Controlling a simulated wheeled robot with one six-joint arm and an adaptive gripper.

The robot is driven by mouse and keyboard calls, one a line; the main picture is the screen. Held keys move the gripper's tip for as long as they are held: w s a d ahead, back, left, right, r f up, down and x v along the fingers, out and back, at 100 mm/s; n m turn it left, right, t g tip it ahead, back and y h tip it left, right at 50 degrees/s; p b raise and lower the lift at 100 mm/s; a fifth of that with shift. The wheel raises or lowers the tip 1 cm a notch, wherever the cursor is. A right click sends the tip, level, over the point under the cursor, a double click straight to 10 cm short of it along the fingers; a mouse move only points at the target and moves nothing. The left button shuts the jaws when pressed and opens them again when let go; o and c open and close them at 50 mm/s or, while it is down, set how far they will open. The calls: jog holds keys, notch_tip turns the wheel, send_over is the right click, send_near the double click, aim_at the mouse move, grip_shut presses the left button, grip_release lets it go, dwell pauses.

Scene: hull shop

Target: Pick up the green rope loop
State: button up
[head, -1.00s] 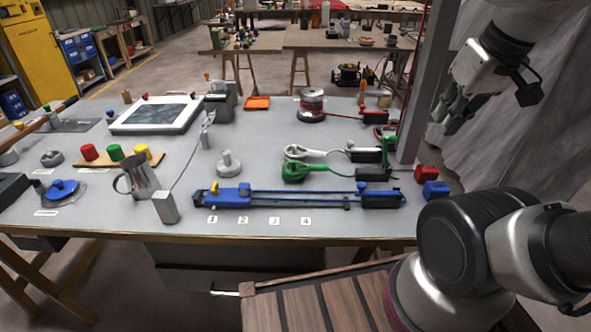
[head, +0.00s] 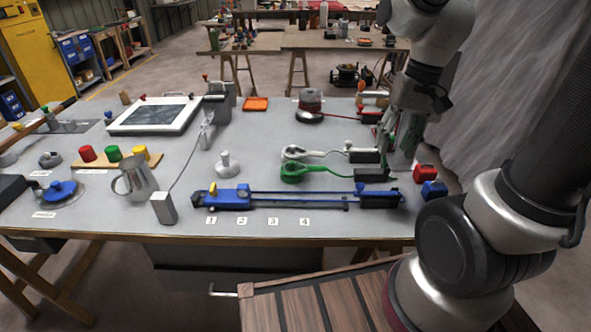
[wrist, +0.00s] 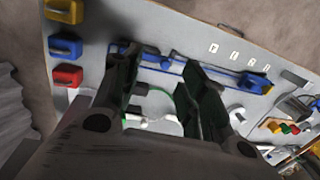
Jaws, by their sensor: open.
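The green rope loop (head: 288,178) lies on the bench, right of the middle in the head view. Its green cord runs right to a black block (head: 371,175). My gripper (head: 402,160) hangs above the bench's right side, to the right of the loop and near the black blocks. It is open and empty. In the wrist view my open gripper (wrist: 158,75) has dark fingers spread apart, and a thin stretch of green cord (wrist: 178,97) shows between them. The fingers hide part of the cord there.
A white loop (head: 294,151) lies just behind the green one. A blue rail fixture (head: 270,198) runs in front. A red block (head: 425,172) and a blue block (head: 434,189) sit at the right edge, near a post. Open bench lies around the grey knob (head: 228,166).

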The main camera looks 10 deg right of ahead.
jog(key=w+a+f+m+y, duration=0.2)
jog(key=w+a+f+m, duration=0.4)
jog(key=w+f+m, duration=0.35)
jog(key=m+t, duration=0.3)
jog(key=m, duration=0.5)
send_near(320, 167)
jog(key=w+f, duration=0.1)
jog(key=x, duration=0.7)
jog(key=shift+s+a+f, duration=0.15)
jog(key=shift+f, duration=0.2)
grip_shut()
